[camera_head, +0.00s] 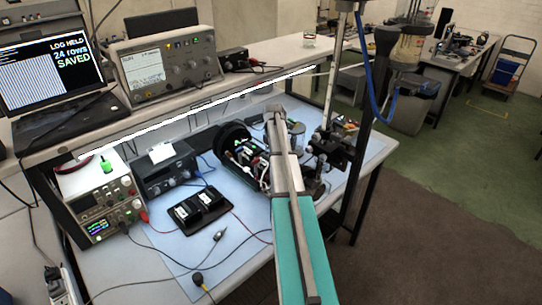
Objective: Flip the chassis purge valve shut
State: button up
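The chassis (252,168) is an open dark frame with wiring and small green lights. It lies on the blue bench mat behind my arm, with a black round end (230,137) at its upper left. My teal and grey arm reaches up from the bottom of the picture and covers the chassis's right side. The far end of my arm (276,112) is just right of the black round end in the picture; I cannot tell whether it touches anything. I cannot make out the fingers of my gripper. The purge valve cannot be picked out; it may be hidden or too small.
A raised shelf (290,51) with a laptop (48,75) and a bench instrument (167,68) runs behind. A power supply (100,203), a black tray (200,207) and loose cables lie left. A metal stand (335,70) and glassware are right of my arm. The mat's front is partly clear.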

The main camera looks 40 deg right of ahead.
jog(key=shift+c, duration=0.3)
jog(key=c, duration=0.9)
jog(key=shift+a, duration=0.25)
jog(key=shift+c, duration=0.2)
jog(key=shift+d, duration=0.3)
jog(key=shift+d+m, duration=0.25)
jog(key=shift+m, duration=0.95)
jog(key=m, duration=0.3)
jog(key=shift+d, duration=0.25)
jog(key=shift+s+d+m, duration=0.1)
jog(key=shift+s+m, duration=0.05)
jog(key=shift+m, duration=0.7)
jog(key=shift+s+d+m, duration=0.1)
jog(key=shift+m, duration=0.75)
